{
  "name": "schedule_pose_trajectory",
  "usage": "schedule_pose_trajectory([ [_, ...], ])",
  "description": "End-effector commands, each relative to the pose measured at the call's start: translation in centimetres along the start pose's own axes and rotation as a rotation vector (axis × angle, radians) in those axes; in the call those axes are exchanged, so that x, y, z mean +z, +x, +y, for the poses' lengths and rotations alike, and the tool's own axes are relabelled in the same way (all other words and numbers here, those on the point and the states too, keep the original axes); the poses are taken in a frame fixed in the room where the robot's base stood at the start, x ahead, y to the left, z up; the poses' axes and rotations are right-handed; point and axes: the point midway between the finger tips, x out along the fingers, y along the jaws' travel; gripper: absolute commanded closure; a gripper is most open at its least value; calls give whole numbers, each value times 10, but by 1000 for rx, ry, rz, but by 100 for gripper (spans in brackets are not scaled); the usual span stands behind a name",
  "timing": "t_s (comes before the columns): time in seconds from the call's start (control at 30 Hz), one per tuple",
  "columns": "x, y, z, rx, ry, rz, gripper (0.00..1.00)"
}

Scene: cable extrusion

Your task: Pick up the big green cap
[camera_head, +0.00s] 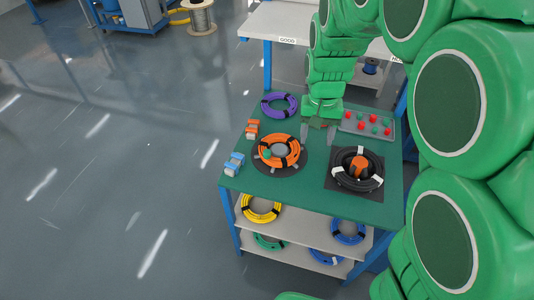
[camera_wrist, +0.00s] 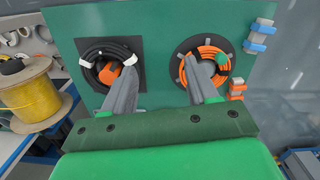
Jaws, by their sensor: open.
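A tray (camera_head: 345,130) at the back right of the green table holds several small red and green caps (camera_head: 374,119). Their sizes are hard to tell apart. A green piece (camera_head: 267,153) also shows at the orange cable coil (camera_head: 291,152); the wrist view shows this green piece (camera_wrist: 222,59) on the coil's inner side. I cannot tell which is the big green cap. My gripper (camera_head: 318,132) is open above the table, left of the tray and behind the coils. In the wrist view my gripper (camera_wrist: 161,68) has nothing between its fingers.
A black coil (camera_head: 345,180) with an orange piece (camera_head: 359,167) lies on a dark square at right. A purple coil (camera_head: 280,106), an orange-and-grey block (camera_head: 252,129) and a blue-and-white block (camera_head: 234,163) line the left side. A shelf (camera_head: 300,238) below holds more coils.

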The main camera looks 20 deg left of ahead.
Motion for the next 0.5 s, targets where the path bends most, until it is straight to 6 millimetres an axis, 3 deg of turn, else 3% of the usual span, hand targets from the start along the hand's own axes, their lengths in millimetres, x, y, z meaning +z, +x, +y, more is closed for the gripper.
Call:
schedule_pose_trajectory([
  [0.2,-37,30,-45,-1,-35,13,42],
  [0.5,-75,72,-110,-8,-78,35,42],
])
